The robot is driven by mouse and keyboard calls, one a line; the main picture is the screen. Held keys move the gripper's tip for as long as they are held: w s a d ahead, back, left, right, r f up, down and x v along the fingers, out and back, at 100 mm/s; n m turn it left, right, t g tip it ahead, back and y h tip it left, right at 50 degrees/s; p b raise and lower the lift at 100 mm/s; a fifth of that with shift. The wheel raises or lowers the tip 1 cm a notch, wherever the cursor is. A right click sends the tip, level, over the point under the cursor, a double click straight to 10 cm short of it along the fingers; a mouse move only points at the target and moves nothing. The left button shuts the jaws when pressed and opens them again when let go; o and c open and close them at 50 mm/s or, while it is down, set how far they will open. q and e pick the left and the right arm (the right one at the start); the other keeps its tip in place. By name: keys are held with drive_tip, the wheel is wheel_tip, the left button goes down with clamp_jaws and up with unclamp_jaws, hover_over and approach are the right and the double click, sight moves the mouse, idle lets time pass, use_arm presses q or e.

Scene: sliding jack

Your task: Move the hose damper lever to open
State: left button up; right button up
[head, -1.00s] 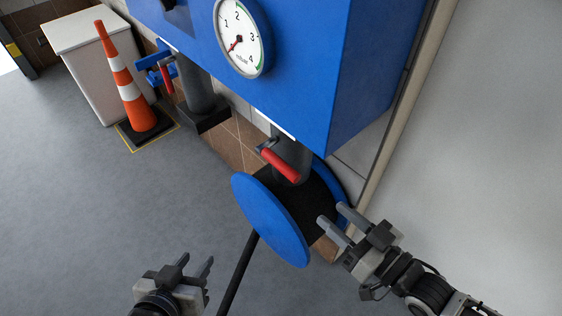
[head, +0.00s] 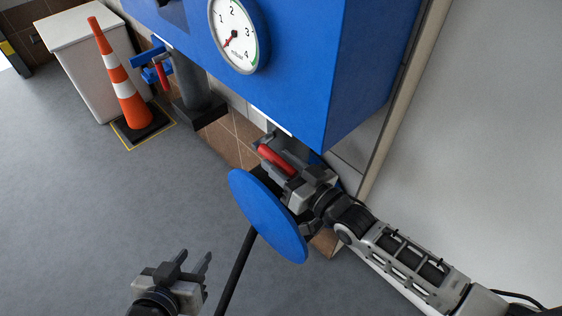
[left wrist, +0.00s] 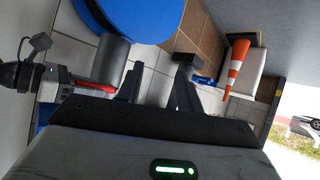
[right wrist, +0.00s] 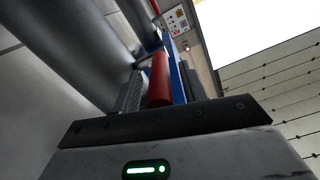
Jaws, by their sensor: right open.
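The red damper lever (head: 275,160) is on a grey pipe under the blue cabinet, behind the round blue disc (head: 266,215). My right gripper (head: 284,166) is at this lever. In the right wrist view the red lever (right wrist: 160,80) lies between the two open fingers; whether they touch it I cannot tell. The gripper hides the lever's lower end in the head view. My left gripper (head: 192,264) is open and empty above the floor, away from the lever. The lever (left wrist: 95,87) also shows in the left wrist view.
The blue cabinet (head: 300,75) carries a round gauge (head: 234,35). A second pipe with a red lever (head: 163,75) stands to the left. An orange cone (head: 122,80) stands by a white cabinet (head: 75,45). A black rod (head: 236,270) runs below the disc. The floor at left is clear.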

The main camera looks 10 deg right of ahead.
drive_tip(key=shift+w+a, duration=0.2)
